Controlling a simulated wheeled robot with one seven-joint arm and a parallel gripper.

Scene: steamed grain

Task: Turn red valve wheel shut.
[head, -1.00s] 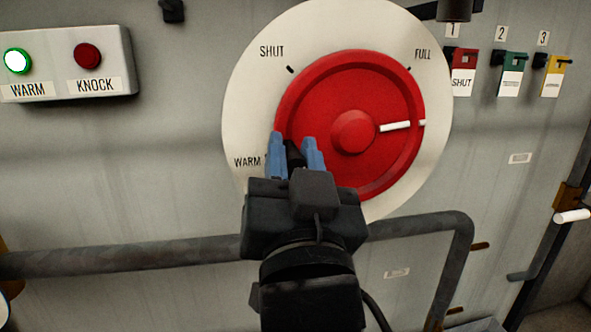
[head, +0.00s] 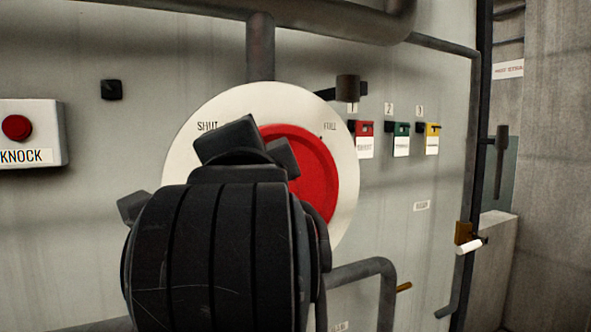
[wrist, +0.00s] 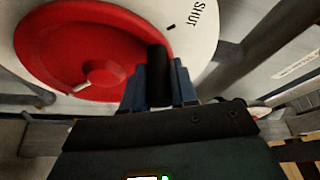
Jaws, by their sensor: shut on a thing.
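The red valve wheel (head: 318,180) sits on a round white dial plate (head: 344,205) on the grey wall. In the head view my arm covers its left and middle, and its white pointer is hidden. In the wrist view the red wheel (wrist: 65,40) fills the upper left, with the white pointer (wrist: 82,87) low on its face. My gripper (wrist: 159,72) has its blue fingers shut on the wheel's black handle (wrist: 158,58). The handle is near the tick by the SHUT label (wrist: 204,14). In the head view the fingers are hidden behind the arm.
A KNOCK button box (head: 45,133) is at the left. Numbered red, green and yellow tags (head: 401,140) hang right of the dial. A thick pipe (head: 310,18) crosses above, and another pipe (head: 370,270) bends below right.

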